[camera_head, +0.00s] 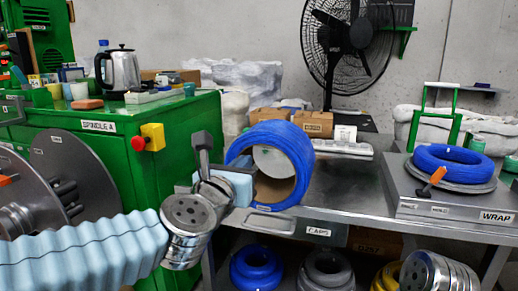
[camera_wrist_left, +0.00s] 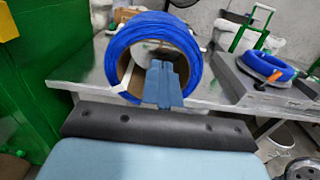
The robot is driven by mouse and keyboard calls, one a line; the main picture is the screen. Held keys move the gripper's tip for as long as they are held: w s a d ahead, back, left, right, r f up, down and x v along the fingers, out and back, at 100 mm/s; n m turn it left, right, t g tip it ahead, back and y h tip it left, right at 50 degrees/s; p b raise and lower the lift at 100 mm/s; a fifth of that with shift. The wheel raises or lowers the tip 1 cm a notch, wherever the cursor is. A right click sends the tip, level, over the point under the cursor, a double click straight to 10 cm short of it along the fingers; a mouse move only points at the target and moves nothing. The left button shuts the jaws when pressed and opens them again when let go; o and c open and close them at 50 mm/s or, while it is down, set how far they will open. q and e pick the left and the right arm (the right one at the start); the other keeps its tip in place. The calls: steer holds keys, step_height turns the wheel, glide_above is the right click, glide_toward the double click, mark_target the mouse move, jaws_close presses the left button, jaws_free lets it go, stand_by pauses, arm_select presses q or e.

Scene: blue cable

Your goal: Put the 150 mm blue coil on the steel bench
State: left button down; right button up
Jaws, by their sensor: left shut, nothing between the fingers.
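A large blue coil (camera_head: 292,143) stands on edge on the steel bench (camera_head: 345,190), its opening facing me; it also shows in the wrist view (camera_wrist_left: 128,38). Its inside looks brown and whitish. My left gripper (camera_wrist_left: 163,68) is shut and empty; in the wrist view its fingers overlap the lower part of the coil's opening. I cannot tell whether they touch the coil or reach inside it. A second blue coil (camera_head: 468,157) lies flat on the wrap unit (camera_head: 410,200) at the right. I see no size marking on either coil. My right gripper is out of view.
A green spindle cabinet (camera_head: 165,170) with a red button (camera_head: 139,143) stands left of the bench. Cardboard boxes (camera_head: 312,123) and a black fan (camera_head: 345,45) are behind. More coils (camera_head: 257,270) sit below the bench. The bench between coil and wrap unit is clear.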

mark_target(263, 143)
arm_select(q)
steer(key=p+x, duration=0.2)
steer(key=x, duration=0.9)
steer(key=shift+f, duration=0.1)
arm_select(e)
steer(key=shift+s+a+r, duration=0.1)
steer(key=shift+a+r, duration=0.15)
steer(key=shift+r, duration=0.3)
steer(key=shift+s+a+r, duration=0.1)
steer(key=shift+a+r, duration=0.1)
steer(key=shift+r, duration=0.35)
arm_select(q)
steer(key=shift+w, duration=0.15)
